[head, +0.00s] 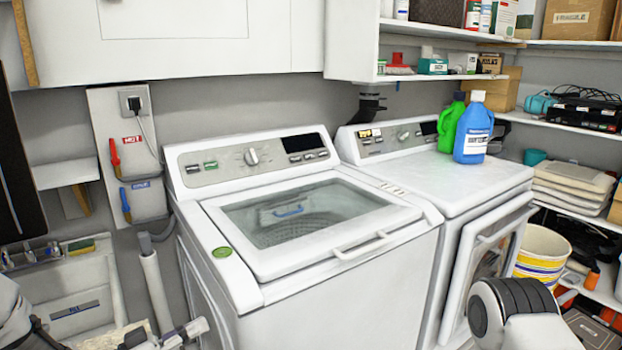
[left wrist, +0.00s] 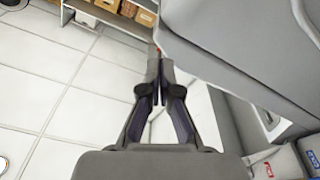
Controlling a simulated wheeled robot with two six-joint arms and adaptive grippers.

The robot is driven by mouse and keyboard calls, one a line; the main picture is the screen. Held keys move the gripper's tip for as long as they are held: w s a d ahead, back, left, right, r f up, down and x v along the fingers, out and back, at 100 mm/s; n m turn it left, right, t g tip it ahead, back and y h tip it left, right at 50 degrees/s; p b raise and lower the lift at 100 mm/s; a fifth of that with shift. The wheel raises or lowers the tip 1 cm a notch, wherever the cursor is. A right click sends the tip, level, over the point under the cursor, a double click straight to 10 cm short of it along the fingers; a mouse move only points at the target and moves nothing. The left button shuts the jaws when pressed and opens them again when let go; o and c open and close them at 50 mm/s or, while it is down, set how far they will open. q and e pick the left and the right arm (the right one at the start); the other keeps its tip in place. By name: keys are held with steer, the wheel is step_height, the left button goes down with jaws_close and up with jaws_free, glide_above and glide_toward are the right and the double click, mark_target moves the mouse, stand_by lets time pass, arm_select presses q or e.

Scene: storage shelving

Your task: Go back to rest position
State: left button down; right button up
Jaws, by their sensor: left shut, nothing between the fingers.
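My left gripper (left wrist: 158,62) shows in the left wrist view with its two dark fingers together and nothing between them. Beyond them are tiled floor and a large grey-white surface on the right. In the head view a small part of my left arm and gripper (head: 196,328) shows at the bottom left edge, in front of the left washer's side. Part of my right arm shows at the bottom right; its gripper is out of the picture.
A top-loading washer (head: 250,290) with a closed lid and a front-loading machine (head: 500,195) stand in front. A green bottle (head: 451,125) and a blue bottle (head: 473,130) stand on the latter. A white sink (head: 75,300) is at left. A striped bucket (head: 541,255) is at right.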

arm_select(q)
steer(key=s+d+f+n+g+y+p, duration=0.2)
steer(key=s+d+f+n+g+y, duration=0.15)
steer(key=s+f, duration=0.5)
steer(key=s+d+f+n+g+y+p, duration=0.2)
steer(key=s+f+y, duration=0.35)
steer(key=f, duration=0.65)
steer(key=s+a+f+g+y, duration=0.2)
steer(key=s+a+g+y, duration=0.1)
steer(key=s, duration=0.6)
steer(key=s+a+f+g+y, duration=0.2)
steer(key=s+a, duration=0.3)
steer(key=s, duration=0.4)
steer(key=shift+s+a+f+g+y, duration=0.15)
steer(key=shift+s+a+g+y, duration=0.1)
steer(key=shift+g+y, duration=0.4)
steer(key=shift+w+n, duration=0.1)
steer(key=shift+n, duration=0.15)
